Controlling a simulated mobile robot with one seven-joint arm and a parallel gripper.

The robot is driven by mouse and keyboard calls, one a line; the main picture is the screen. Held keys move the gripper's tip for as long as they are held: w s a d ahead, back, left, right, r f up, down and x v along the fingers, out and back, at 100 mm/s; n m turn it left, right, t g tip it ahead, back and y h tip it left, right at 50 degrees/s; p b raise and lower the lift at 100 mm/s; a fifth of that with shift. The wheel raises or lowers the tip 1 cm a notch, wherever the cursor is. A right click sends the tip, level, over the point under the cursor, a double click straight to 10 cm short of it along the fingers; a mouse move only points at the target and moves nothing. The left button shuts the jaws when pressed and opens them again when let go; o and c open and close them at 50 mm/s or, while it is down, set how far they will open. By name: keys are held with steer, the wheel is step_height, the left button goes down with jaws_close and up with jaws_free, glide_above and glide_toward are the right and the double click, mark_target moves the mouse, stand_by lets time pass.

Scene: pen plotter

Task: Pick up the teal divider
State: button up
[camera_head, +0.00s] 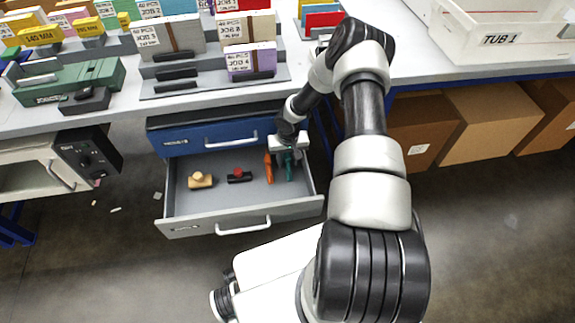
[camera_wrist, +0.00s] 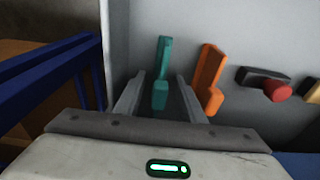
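The teal divider (camera_wrist: 161,72) stands in an open grey drawer, against the light drawer wall in the wrist view. In the head view the teal divider (camera_head: 289,166) is at the right end of the drawer, just below my gripper. My gripper (camera_wrist: 158,94) is open, with one finger on each side of the teal divider in the wrist view. I cannot tell whether either finger touches it. The open drawer (camera_head: 222,209) also holds an orange divider (camera_wrist: 209,75), close to the right finger. It also shows in the head view (camera_head: 269,168), left of the teal one.
A black piece with a red knob (camera_head: 239,176) and a tan wooden piece (camera_head: 200,180) lie further left in the drawer. A closed blue drawer (camera_head: 215,134) is above. A blue frame (camera_wrist: 50,75) stands left in the wrist view. Cardboard boxes (camera_head: 490,122) are under the table.

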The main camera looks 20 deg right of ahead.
steer(key=shift+f, duration=0.1)
jaws_close()
stand_by(0.3)
